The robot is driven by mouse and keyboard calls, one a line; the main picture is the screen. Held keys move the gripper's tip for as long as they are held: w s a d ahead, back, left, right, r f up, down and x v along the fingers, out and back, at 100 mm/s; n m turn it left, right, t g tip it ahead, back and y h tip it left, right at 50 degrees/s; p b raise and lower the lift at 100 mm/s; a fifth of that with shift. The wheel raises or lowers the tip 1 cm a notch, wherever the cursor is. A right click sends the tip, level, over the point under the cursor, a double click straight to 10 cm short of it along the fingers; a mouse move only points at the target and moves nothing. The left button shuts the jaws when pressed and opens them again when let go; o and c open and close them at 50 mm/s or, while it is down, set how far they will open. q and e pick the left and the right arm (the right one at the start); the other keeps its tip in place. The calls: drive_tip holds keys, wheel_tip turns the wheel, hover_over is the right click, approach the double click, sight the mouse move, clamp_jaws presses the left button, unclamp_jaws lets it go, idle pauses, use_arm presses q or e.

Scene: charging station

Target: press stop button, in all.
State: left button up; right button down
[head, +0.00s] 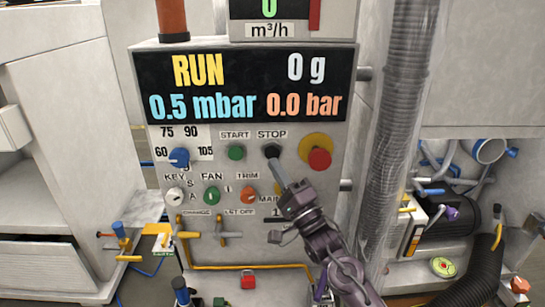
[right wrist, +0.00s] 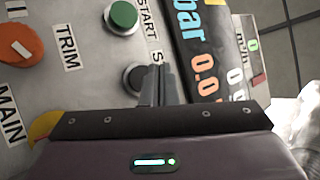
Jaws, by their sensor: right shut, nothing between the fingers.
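The stop button (head: 271,151) is a black round knob under the STOP label on the grey control panel (head: 335,200). In the right wrist view the black stop button (right wrist: 133,77) sits just left of the fingertips, partly hidden by them. My right gripper (head: 282,184) is shut and empty, with its tips just below the stop button in the head view. In the right wrist view its closed fingers (right wrist: 163,72) are close beside the button; I cannot tell whether they touch it. The display (head: 250,85) reads RUN, 0 g, 0.5 mbar and 0.0 bar. My left gripper does not show.
A green start button (head: 236,153) is left of the stop button. A red emergency knob (head: 319,158) on yellow is to its right. Below are the fan knob (head: 211,195) and orange trim knob (head: 248,194). A clear ribbed tube (head: 398,120) stands right of the panel.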

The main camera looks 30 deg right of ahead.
sight(269, 149)
drive_tip(key=shift+w+d+r, duration=0.1)
drive_tip(key=shift+w+d, duration=0.4)
drive_tip(key=shift+w, duration=0.3)
idle(1.5)
drive_tip(key=shift+w+d, duration=0.2)
drive_tip(key=shift+w, duration=0.15)
drive_tip(key=shift+w+d, duration=0.25)
drive_tip(key=shift+w, duration=0.1)
idle(0.8)
drive_tip(key=shift+s+a+p, duration=0.45)
drive_tip(key=shift+s, duration=0.3)
